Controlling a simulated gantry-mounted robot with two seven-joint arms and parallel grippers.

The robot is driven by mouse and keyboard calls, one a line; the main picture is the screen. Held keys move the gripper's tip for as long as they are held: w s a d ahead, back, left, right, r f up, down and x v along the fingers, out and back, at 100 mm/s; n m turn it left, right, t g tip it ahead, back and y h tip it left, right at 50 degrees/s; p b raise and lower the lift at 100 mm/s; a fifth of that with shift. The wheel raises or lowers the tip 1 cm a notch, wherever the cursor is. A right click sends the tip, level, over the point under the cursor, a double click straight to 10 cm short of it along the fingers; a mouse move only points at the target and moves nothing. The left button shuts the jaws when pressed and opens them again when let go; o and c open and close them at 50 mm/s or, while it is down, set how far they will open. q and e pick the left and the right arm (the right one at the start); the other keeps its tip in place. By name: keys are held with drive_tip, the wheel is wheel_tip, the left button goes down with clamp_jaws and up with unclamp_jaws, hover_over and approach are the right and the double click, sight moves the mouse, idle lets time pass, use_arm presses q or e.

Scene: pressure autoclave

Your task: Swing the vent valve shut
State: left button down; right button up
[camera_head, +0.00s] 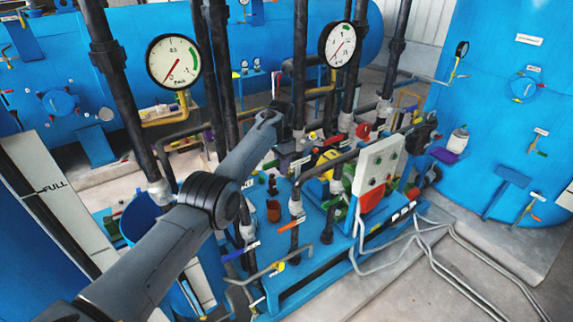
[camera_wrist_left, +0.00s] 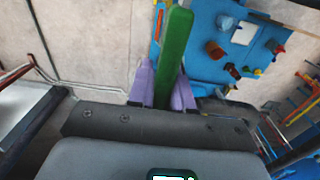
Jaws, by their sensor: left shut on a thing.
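In the head view my left arm reaches from the lower left to the middle, and my left gripper (camera_head: 286,146) is small and dark among the pipes. Its fingertips are hard to make out there. In the left wrist view the purple fingers of my left gripper (camera_wrist_left: 164,88) are shut on a long, flat green lever (camera_wrist_left: 175,45). The lever stands out beyond the fingers toward the top of the picture. The valve body under the lever is hidden, so I cannot tell for sure that it is the vent valve. My right gripper is not in view.
Dark vertical pipes (camera_head: 300,60) stand close around my left arm. Two round gauges (camera_head: 173,61) are behind it. A pale control box (camera_head: 380,163) stands to the right on a blue skid (camera_head: 315,268). Bare floor (camera_head: 440,290) lies at the lower right.

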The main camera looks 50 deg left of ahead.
use_arm(q)
drive_tip(key=shift+f, duration=0.25)
drive_tip(key=c, duration=1.1)
unclamp_jaws()
drive_tip(key=shift+r, duration=0.15)
drive_tip(key=shift+r, duration=0.5)
wheel_tip(320, 180, up, 2)
drive_tip(key=shift+r+p, duration=0.25)
drive_tip(key=shift+p, duration=0.6)
wheel_tip(320, 180, up, 7)
drive_tip(key=shift+w+r, duration=0.15)
